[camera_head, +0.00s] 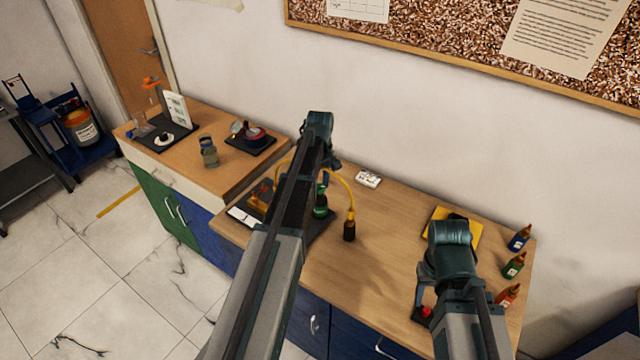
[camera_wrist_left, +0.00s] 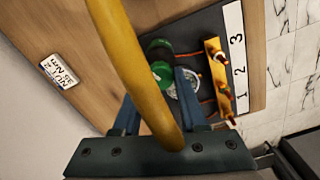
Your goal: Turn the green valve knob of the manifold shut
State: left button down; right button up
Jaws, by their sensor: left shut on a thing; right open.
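The manifold stands on a dark base plate (camera_head: 322,224) on the wooden bench, partly hidden behind my left arm. Its green valve knob (camera_head: 321,200) shows just right of that arm. In the left wrist view the green knob (camera_wrist_left: 162,74) sits between the two blue fingers of my left gripper (camera_wrist_left: 155,92), which is shut on it. A yellow hose (camera_wrist_left: 135,70) crosses in front and hides part of the grip. My right gripper (camera_head: 428,285) is open above the right part of the bench, mostly hidden by its own arm, well apart from the manifold.
A yellow hose ends at a dark plug (camera_head: 349,231). A strip numbered 1, 2, 3 (camera_wrist_left: 234,60) edges the plate. Bottles (camera_head: 513,265) line the bench's right end near a yellow pad (camera_head: 438,217). A red button (camera_head: 426,311) lies below my right wrist. The middle bench is clear.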

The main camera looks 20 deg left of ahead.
aim_at(320, 187)
pick_arm(q)
jog(key=m, duration=0.5)
jog(key=shift+m, duration=0.3)
dwell(0.4)
jog(key=shift+c, duration=2.2)
grip_release()
jog(key=shift+r, duration=0.15)
notch_tip(320, 187, up, 14)
jog(key=p, duration=1.4)
jog(key=shift+f, duration=0.2)
